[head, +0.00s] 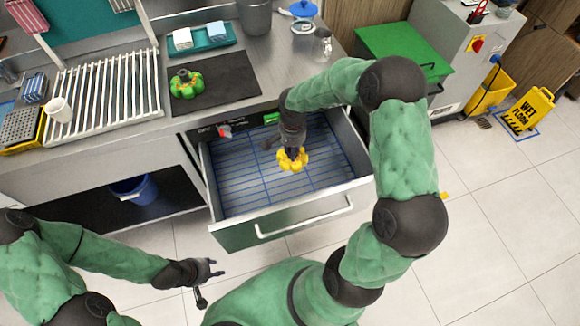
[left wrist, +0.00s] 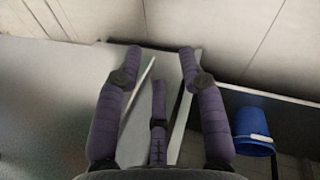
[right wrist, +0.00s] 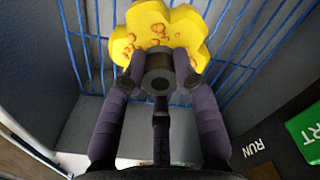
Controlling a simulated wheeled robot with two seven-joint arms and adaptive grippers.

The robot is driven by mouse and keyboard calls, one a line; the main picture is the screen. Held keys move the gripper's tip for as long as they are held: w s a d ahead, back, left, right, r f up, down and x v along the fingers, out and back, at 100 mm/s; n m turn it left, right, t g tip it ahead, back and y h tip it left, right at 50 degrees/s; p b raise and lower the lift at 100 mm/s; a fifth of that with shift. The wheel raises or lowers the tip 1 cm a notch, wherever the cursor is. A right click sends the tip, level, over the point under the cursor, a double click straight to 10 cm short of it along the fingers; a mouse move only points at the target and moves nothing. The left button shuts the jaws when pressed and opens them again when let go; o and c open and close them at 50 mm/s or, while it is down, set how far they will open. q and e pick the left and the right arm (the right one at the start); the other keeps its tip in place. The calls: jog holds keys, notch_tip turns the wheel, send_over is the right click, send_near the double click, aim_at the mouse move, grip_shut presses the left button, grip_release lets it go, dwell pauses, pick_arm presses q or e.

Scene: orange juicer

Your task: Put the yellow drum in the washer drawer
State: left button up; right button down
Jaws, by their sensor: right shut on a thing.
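The yellow drum (head: 292,161) is a lobed, flower-shaped piece with a dark hub, seen inside the open washer drawer (head: 290,222). My right gripper (head: 291,148) reaches down into the drawer from above and is shut on the drum's hub. In the right wrist view the drum (right wrist: 165,30) sits at the fingertips (right wrist: 158,80), with the blue wire rack behind it; whether it touches the rack I cannot tell. My left gripper (head: 213,270) is empty, low in front of the counter, left of the drawer. Its fingers (left wrist: 160,65) are spread apart in the left wrist view.
A green lobed drum (head: 186,84) sits on a dark mat (head: 228,86) on the counter. The drawer's handle bar (head: 305,220) sticks out in front. A blue bucket (head: 134,189) stands under the counter. A wet floor sign (head: 530,110) stands at the right.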

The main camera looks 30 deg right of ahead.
notch_tip(320, 180, down, 7)
jog(key=shift+f+b, duration=0.15)
jog(key=shift+b, duration=1.1)
jog(key=shift+f, duration=0.1)
jog(key=c, duration=1)
grip_release()
jog(key=shift+f, duration=0.1)
jog(key=shift+o, duration=0.2)
jog(key=shift+r, duration=0.25)
notch_tip(320, 180, up, 12)
jog(key=p, duration=0.4)
